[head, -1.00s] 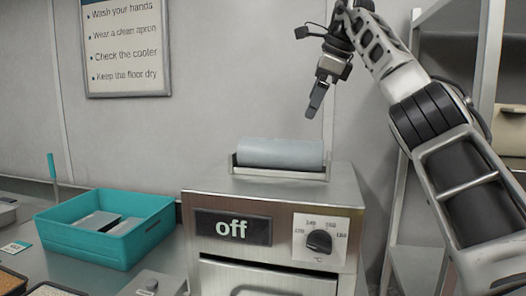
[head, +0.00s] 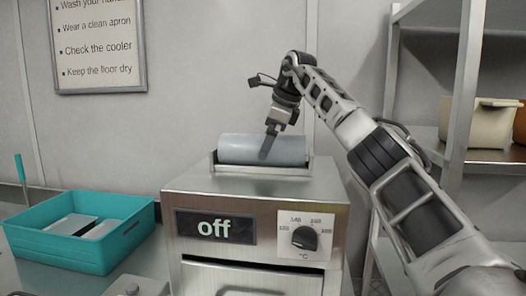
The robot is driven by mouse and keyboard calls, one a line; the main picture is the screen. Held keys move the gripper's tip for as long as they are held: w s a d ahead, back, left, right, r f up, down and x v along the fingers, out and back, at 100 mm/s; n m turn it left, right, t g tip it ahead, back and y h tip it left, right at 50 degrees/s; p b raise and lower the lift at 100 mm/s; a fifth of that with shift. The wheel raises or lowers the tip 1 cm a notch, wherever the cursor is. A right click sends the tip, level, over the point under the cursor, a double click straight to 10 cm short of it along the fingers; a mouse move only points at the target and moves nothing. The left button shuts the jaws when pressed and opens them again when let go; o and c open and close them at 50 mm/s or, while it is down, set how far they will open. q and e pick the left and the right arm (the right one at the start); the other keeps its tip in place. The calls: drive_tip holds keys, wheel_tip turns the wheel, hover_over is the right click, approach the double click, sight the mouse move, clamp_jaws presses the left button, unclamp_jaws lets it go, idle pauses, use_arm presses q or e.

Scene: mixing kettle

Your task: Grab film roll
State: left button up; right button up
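The film roll (head: 240,149) is a pale grey-blue cylinder lying on its side in a metal holder (head: 312,165) on top of a steel machine (head: 258,189). My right gripper (head: 265,155) points down, with a dark finger in front of the roll's right half as seen in the head view. I see only one finger clearly, so whether it is open or shut does not show. I cannot tell whether it touches the roll. My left gripper is not in view.
The machine's display (head: 215,226) reads "off", beside a temperature dial (head: 305,238). A teal tray (head: 85,250) with pale flat items stands at left. A metal shelf (head: 470,158) with a beige bin (head: 478,122) stands at right. A sign (head: 98,50) hangs on the wall.

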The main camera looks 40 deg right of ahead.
drive_tip(key=shift+x, duration=1.45)
drive_tip(key=shift+r, duration=0.1)
drive_tip(key=c, duration=1.2)
drive_tip(key=shift+r, duration=0.1)
drive_tip(key=shift+c, duration=1)
